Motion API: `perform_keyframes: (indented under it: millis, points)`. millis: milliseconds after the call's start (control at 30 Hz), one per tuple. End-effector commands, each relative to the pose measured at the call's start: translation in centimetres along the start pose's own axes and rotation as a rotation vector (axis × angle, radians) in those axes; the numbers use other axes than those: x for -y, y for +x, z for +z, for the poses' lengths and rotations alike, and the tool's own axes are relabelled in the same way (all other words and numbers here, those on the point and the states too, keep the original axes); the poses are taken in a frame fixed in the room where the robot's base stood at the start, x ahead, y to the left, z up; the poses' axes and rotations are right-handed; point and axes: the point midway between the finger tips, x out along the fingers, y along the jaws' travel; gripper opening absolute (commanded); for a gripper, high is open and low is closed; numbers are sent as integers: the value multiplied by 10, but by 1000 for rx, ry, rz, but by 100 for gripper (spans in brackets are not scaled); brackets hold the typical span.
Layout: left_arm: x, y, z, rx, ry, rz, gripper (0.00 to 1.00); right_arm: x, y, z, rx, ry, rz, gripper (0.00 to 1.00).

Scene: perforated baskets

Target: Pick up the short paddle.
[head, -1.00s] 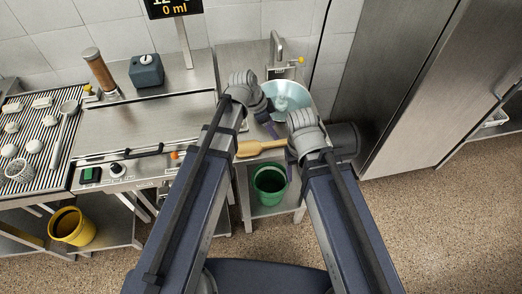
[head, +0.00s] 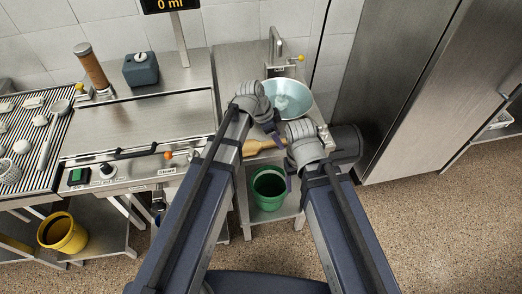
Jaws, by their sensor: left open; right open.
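A light wooden paddle (head: 262,146) lies on the steel counter beside the sink. My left forearm covers its left part, and my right wrist covers its right end, so its full length is hidden. My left gripper (head: 274,128) is open just above the paddle in the picture, with its dark fingers pointing down and right. Whether it touches the paddle cannot be told. My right gripper (head: 290,183) is open below the paddle's right end, in front of the counter edge. Its fingers are mostly hidden behind my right wrist.
A pale blue bowl (head: 289,99) sits at the sink by the tap (head: 274,45). A green bucket (head: 268,188) stands on the shelf below. A tall steel cabinet (head: 400,90) closes off the right. A griddle counter (head: 140,125) and yellow bucket (head: 62,232) are at left.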

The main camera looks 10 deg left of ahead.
Motion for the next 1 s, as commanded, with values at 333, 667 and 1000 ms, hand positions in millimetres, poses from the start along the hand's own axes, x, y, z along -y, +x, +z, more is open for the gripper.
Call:
perform_keyframes:
  millis: [333,667,1000]
  points:
    - [0,10,0,0,0,0,62,1,9,0,0,0,0,66]
    - [0,10,0,0,0,0,25,1,9,0,0,0,0,66]
    - [0,10,0,0,0,0,0,1,9,0,0,0,0,66]
